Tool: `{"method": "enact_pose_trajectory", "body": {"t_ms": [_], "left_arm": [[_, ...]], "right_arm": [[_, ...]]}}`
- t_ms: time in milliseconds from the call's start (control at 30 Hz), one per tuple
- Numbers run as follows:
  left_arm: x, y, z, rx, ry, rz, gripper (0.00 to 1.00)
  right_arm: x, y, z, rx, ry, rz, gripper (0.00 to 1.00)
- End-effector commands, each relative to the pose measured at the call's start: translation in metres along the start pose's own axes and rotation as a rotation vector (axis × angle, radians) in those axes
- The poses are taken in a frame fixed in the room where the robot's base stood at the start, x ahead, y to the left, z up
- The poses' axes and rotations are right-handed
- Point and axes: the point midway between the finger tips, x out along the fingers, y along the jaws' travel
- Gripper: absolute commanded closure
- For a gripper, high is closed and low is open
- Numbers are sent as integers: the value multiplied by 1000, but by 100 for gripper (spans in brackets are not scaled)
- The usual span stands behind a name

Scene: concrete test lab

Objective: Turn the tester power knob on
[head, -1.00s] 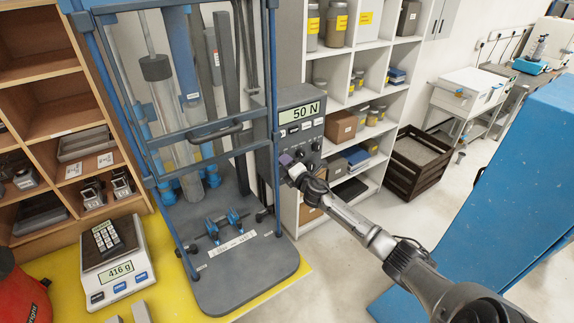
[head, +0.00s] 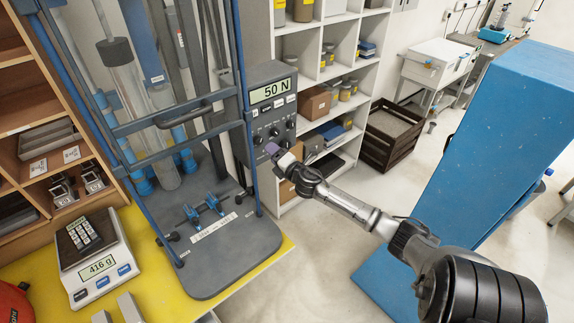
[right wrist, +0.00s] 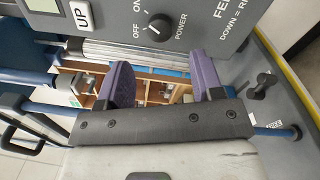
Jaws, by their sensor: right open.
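The tester's grey control panel (head: 271,98) has a lit display reading 50 N, with buttons and small dark knobs below it. In the right wrist view, the black power knob (right wrist: 160,24) sits between the words OFF, ON and POWER. A white mark on it appears to lie on the OFF side. My right gripper (head: 273,150) is just in front of the panel's lower part. Its two purple fingers (right wrist: 161,80) are apart with nothing between them, and the knob lies beyond their tips, apart from them. My left gripper is not in view.
The tester's blue-framed guard door (head: 180,125) stands left of the panel. A scale (head: 95,260) reading 416 g is on the yellow bench. White shelves (head: 318,75), a dark crate (head: 392,135) and a large blue block (head: 480,170) stand to the right.

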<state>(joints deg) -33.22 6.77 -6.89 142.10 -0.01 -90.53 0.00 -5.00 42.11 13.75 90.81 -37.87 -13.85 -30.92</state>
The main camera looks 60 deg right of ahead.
Motion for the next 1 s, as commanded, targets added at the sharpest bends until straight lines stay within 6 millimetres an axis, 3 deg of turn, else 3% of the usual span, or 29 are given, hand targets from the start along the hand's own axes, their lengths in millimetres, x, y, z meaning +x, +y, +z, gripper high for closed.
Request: {"method": "enact_pose_trajectory", "body": {"t_ms": [200,400,600,1000], "left_arm": [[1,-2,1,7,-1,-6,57],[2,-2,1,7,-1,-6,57],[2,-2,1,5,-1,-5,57],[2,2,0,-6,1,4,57]], "right_arm": [[-36,-1,-1,0,2,-2,39],[-57,-1,0,1,0,-2,39],[-67,0,0,1,-1,-1,39],[-68,0,0,1,-1,0,39]]}}
